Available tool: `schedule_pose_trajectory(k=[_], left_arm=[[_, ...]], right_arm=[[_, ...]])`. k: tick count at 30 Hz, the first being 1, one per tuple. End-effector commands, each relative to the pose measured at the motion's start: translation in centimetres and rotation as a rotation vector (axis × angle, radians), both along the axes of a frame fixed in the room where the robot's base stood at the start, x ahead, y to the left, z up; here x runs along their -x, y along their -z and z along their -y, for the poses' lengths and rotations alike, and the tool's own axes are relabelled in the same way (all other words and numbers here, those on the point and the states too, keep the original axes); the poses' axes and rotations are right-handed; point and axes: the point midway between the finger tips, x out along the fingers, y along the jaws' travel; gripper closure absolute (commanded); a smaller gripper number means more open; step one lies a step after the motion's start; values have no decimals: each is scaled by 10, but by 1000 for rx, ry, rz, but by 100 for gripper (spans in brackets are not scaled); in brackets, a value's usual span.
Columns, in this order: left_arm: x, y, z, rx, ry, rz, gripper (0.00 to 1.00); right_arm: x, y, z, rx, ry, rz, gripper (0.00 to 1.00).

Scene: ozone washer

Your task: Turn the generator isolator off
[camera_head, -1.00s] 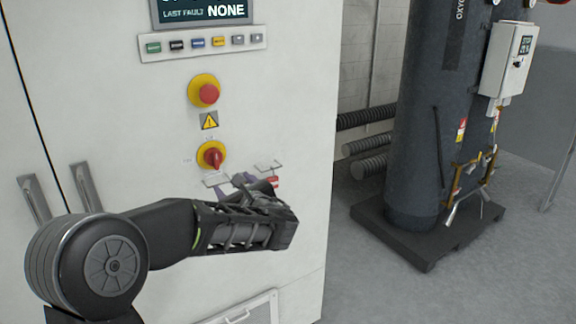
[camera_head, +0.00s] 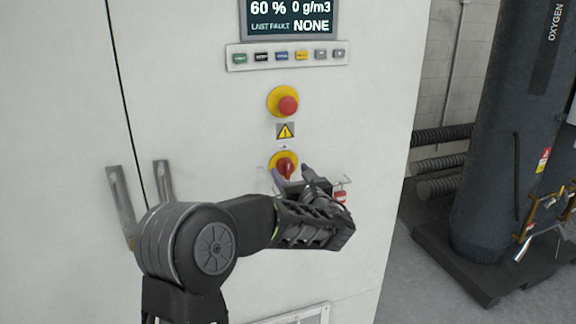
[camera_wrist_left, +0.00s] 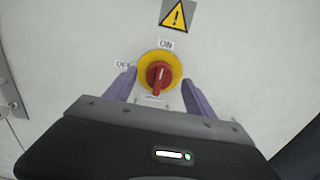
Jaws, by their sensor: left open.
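The generator isolator is a red rotary handle on a yellow round plate (camera_head: 284,164) on the white cabinet front, below the yellow warning sign. In the left wrist view, the red handle (camera_wrist_left: 159,76) points up and down, with an ON label (camera_wrist_left: 166,44) above and an OFF label (camera_wrist_left: 123,64) at its upper left. My left gripper (camera_head: 292,175) is open at the isolator. In the left wrist view its two purple fingers (camera_wrist_left: 160,92) stand on either side of the yellow plate. I cannot tell how deep they reach. My right gripper is not in view.
A red mushroom button on a yellow base (camera_head: 284,102) sits above the isolator. A button row (camera_head: 287,55) and a display (camera_head: 289,18) are higher up. A red tag (camera_head: 340,196) hangs at lower right. Two door handles (camera_head: 121,200) are at left, an oxygen tank (camera_head: 500,140) at right.

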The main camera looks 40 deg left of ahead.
Motion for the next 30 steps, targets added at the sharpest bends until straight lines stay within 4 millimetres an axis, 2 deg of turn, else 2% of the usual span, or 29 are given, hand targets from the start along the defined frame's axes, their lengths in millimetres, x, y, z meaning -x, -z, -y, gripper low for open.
schedule_pose_trajectory(k=[3, 6, 16, 30], left_arm=[[-9, -2, -15, -1, -2, -1, 36], [-15, -1, -22, 0, -1, 0, 36], [-17, 0, -25, 0, 0, 0, 36], [-17, 0, -25, 0, 0, 0, 75]], right_arm=[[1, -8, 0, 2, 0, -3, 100], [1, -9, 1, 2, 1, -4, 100], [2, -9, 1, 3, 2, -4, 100], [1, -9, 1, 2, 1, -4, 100]])
